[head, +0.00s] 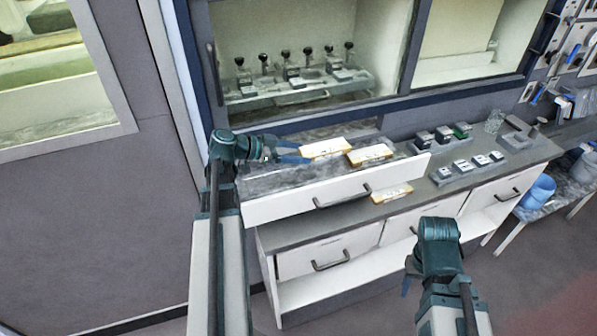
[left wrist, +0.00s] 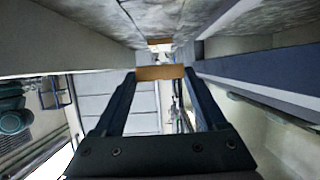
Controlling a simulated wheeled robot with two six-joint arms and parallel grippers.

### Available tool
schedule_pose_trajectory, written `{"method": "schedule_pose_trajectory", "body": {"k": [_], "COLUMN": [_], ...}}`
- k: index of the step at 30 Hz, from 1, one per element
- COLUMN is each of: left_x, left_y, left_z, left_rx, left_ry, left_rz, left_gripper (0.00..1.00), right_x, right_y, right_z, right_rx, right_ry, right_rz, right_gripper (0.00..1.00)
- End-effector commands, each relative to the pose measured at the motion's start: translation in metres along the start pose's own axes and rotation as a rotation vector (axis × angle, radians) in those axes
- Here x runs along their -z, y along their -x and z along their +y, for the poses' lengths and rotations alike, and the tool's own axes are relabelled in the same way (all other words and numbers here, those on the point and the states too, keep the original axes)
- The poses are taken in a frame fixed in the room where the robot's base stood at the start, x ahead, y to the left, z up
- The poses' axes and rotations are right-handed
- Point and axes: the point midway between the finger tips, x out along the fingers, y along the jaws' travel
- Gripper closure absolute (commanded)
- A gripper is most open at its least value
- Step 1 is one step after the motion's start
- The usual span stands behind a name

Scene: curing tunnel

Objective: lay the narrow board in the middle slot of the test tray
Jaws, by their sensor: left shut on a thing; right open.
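My left gripper (head: 297,153) is shut on a pale board with an orange edge (head: 325,148), above the back of the open drawer. In the left wrist view a brown edge of this board (left wrist: 160,72) lies between the fingertips. A second similar board (head: 370,155) is to its right, near the drawer's right end. A third, small board (head: 391,193) lies in front of the drawer. I cannot tell for certain which is the narrow board, and no slots of the test tray can be made out. My right gripper (head: 407,284) is open and empty, low in front of the cabinet.
The drawer with a white front (head: 335,195) stands out over the counter (head: 300,232). Holders with several small dark and grey blocks (head: 440,140) stand on the right. Behind, a window recess holds a rack of clamps (head: 295,88). A blue bucket (head: 538,192) is at far right.

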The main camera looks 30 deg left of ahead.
Motion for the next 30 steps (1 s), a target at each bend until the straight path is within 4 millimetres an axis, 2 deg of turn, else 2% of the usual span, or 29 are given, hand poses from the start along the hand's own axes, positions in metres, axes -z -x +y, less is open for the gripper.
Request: {"method": "schedule_pose_trajectory", "body": {"k": [1, 7, 16, 25, 30], "left_x": [-0.005, -0.007, -0.038, -0.037, -0.042], "left_y": [-0.002, -0.003, -0.016, -0.015, -0.018], "left_z": [0.000, 0.000, 0.000, 0.000, 0.000], "left_rx": [0.000, 0.000, 0.000, 0.000, 0.000], "left_ry": [0.000, 0.000, 0.000, 0.000, 0.000], "left_rz": [0.000, 0.000, 0.000, 0.000, 0.000], "left_gripper": [0.91, 0.91, 0.91, 0.91, 0.91], "right_x": [0.000, 0.000, 0.002, 0.002, 0.003], "right_y": [-0.005, -0.007, -0.041, -0.040, -0.045], "right_z": [-0.001, -0.001, -0.004, -0.004, -0.004], "right_rx": [0.000, 0.000, 0.000, 0.000, 0.000], "right_ry": [0.000, 0.000, 0.000, 0.000, 0.000], "right_rz": [0.000, 0.000, 0.000, 0.000, 0.000], "right_gripper": [0.50, 0.50, 0.50, 0.50, 0.50]}}
